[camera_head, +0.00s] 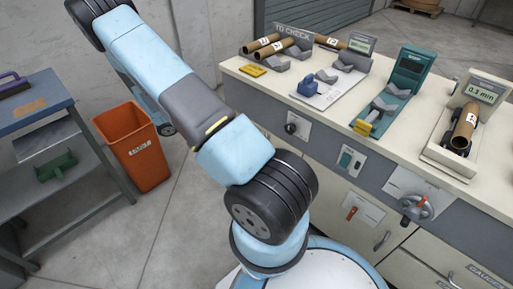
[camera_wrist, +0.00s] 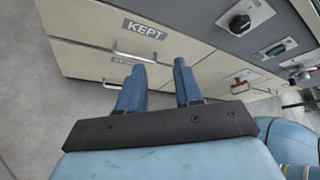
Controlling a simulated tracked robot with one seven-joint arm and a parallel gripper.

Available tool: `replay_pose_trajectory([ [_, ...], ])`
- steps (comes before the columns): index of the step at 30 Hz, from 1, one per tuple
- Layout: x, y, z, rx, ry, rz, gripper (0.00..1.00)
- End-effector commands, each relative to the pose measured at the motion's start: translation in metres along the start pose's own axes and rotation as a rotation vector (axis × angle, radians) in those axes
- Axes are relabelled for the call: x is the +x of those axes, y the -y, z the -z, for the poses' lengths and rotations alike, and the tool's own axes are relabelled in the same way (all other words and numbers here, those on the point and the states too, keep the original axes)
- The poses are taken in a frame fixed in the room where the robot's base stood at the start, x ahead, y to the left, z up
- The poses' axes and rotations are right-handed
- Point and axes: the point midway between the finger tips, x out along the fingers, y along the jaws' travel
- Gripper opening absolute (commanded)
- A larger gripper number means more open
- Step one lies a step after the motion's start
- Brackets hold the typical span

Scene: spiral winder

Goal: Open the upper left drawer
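The upper left drawer, labelled KEPT, shows as a cream front (camera_wrist: 82,22) in the wrist view, with a thin metal handle (camera_wrist: 135,57). It looks shut. My gripper (camera_wrist: 159,64) is open and empty, with two blue fingers apart. The fingers point toward the cabinet front, and the left fingertip lies just below the handle in the picture. The handle is not between the fingers; I cannot tell the remaining distance. In the head view my arm hides this drawer and my gripper.
A lower drawer (camera_wrist: 75,62) with its own handle sits beneath. Beside the drawers are a dark knob panel (camera_wrist: 240,22) and a red lever (camera_wrist: 240,86). The cream worktop (camera_head: 385,79) carries gauges and tubes. An orange bin (camera_head: 133,150) and a grey-blue cart (camera_head: 40,105) stand left.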

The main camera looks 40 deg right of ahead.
Motion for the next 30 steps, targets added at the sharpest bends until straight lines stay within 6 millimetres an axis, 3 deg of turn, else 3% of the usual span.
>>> replay_pose_trajectory([
  [9,0.069,-0.051,0.059,-0.401,0.169,0.052,0.35],
  [18,0.129,-0.082,0.115,-0.759,0.306,0.098,0.35],
  [24,0.152,-0.092,0.137,-0.893,0.357,0.115,0.35],
  [30,0.163,-0.094,0.140,-0.927,0.368,0.120,0.35],
])
